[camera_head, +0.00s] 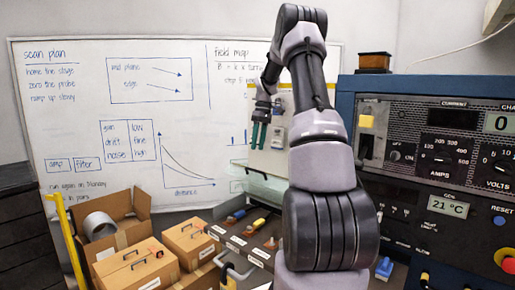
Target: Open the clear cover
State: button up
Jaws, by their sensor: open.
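My gripper (258,147) hangs at the end of my raised arm, left of the arm links, with its two green fingers pointing down. The fingers are slightly apart with nothing visible between them. Behind it stands a pale panel (278,152) with small fittings. On the instrument rack at the right, a small pale, see-through-looking piece with a yellow part (367,122) sits at the upper left of the black front. It may be the clear cover, but it is too small to be sure. My gripper is well to its left, apart from it.
The rack (440,150) has dials, displays and a red knob (507,260). Cardboard boxes (130,265) and an open carton with a grey ring (100,225) stand at the lower left. Tools with coloured handles (259,224) lie on a dark bench. A whiteboard (60,120) covers the back wall.

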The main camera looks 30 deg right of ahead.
jog(key=shift+a, duration=0.1)
jog(key=c, duration=0.4)
jog(key=s+a+n+h, duration=0.1)
jog(key=n, duration=0.1)
jog(key=s+a+f+n+h, duration=0.1)
jog(key=a+n, duration=0.1)
jog(key=s+a+n+h, duration=0.1)
jog(key=a+n+h, duration=0.1)
jog(key=n, duration=0.1)
jog(key=shift+s+a+f, duration=0.1)
jog(key=shift+a+f, duration=0.05)
jog(key=shift+a, duration=0.1)
grip_shut()
jog(key=s+a+n+t+h, duration=0.3)
jog(key=a+n, duration=0.3)
jog(key=n, duration=0.5)
jog(key=w+d+f, duration=0.3)
jog(key=d+f, duration=0.4)
jog(key=f, duration=0.1)
jog(key=shift+w+d, duration=0.15)
jog(key=shift+d, duration=0.05)
